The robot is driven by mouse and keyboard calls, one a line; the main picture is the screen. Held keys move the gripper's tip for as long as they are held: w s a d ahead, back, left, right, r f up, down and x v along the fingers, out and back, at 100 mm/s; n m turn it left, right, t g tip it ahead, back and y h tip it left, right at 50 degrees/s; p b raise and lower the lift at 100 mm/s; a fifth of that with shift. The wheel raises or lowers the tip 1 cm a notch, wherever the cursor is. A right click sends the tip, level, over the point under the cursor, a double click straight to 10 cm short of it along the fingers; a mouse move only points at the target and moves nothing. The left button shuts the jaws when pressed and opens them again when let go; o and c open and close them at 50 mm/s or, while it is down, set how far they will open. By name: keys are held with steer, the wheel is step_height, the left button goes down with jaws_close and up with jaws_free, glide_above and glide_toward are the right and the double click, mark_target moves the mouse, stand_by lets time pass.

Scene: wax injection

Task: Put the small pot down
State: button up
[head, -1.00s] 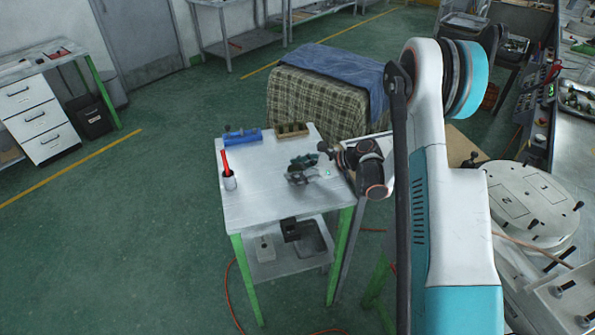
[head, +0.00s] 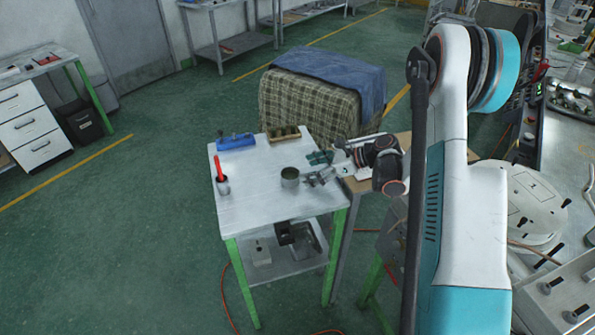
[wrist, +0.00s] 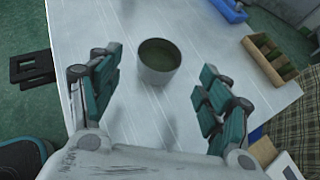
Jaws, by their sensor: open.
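The small pot (head: 290,178) is a grey metal cup with a dark green inside. It stands upright on the white-topped table, near the table's right edge. In the wrist view the pot (wrist: 159,62) is ahead of my gripper (wrist: 160,95), between the lines of the two green-padded fingers and apart from both. The fingers are spread wide with nothing between their pads. In the head view my gripper (head: 318,168) is just to the right of the pot.
On the table (head: 250,210) stand a small cup (head: 223,187) with a red-handled tool, a blue holder (head: 236,142) and a wooden block tray (head: 284,136) at the back. The table's front middle is clear. A cloth-covered box (head: 320,105) stands behind.

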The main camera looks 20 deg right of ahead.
steer(key=shift+v, duration=2.1)
steer(key=shift+f, duration=0.1)
